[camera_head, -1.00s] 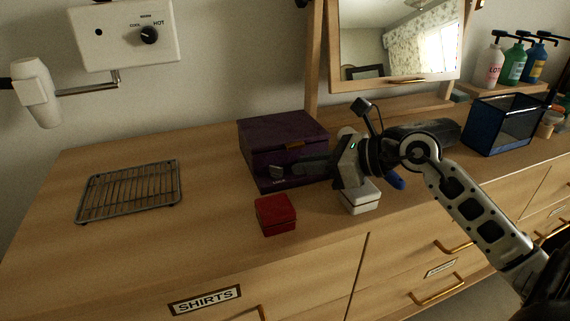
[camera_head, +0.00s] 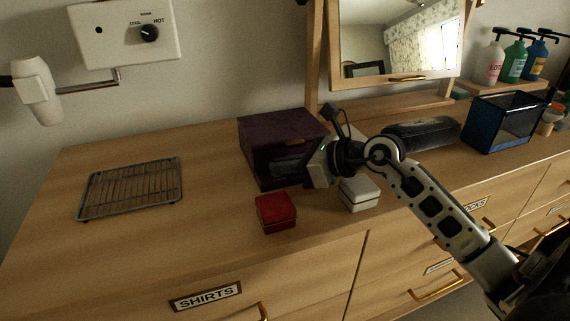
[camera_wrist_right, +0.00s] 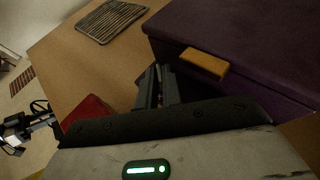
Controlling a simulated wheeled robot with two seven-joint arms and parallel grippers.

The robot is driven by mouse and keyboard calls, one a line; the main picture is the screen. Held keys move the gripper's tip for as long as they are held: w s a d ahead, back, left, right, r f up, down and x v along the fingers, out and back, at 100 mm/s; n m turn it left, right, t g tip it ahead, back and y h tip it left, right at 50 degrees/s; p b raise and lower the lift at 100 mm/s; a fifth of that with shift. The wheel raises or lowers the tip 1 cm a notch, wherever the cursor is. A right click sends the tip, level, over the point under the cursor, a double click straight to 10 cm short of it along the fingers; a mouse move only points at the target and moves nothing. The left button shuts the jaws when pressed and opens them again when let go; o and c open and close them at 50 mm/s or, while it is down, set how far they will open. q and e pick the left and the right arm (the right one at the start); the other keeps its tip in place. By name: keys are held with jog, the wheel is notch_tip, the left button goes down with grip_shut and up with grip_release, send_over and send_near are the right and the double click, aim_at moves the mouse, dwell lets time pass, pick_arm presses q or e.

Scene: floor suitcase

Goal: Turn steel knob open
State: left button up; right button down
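No steel knob can be made out. A dark purple box (camera_head: 283,124) stands on the dresser; its front is shadowed and partly covered by my right gripper. In the right wrist view the box (camera_wrist_right: 265,28) has a gold-brown pull (camera_wrist_right: 203,63) at its front edge. My right gripper (camera_head: 277,168) points left across the box front. In the wrist view its dark fingers (camera_wrist_right: 158,86) are close together with a narrow gap, left of and below the pull, apart from it in the picture. A black-and-white part of mine, perhaps the left arm (camera_wrist_right: 20,130), shows small at the left edge.
A red box (camera_head: 276,213) and a white box (camera_head: 360,194) sit close in front. A wire rack (camera_head: 131,188) lies left. A black case (camera_head: 422,134) and a blue mesh bin (camera_head: 500,122) stand right. A wall heater dial (camera_head: 149,33) reads COOL, WARM, HOT. The left front dresser top is clear.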

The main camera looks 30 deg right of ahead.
jog(key=shift+w+d+f+n+g+y+b, duration=0.15)
jog(key=shift+f+n+g+y+b, duration=0.35)
jog(key=shift+b, duration=0.65)
jog(key=shift+r+n+y+b, duration=0.15)
jog(key=shift+n+y+b, duration=0.2)
jog(key=shift+b, duration=0.25)
jog(key=shift+r+n+g+y+b, duration=0.15)
jog(key=shift+n+g+y+b, duration=0.2)
jog(key=shift+n+g+b, duration=0.25)
pick_arm(q)
notch_tip(320, 180, down, 2)
jog(key=shift+t, duration=0.3)
pick_arm(e)
jog(key=shift+r, duration=0.15)
pick_arm(q)
jog(key=shift+s+d, duration=0.1)
jog(key=shift+s, duration=0.05)
pick_arm(e)
jog(key=c, duration=1.8)
grip_release()
jog(key=shift+c, duration=0.2)
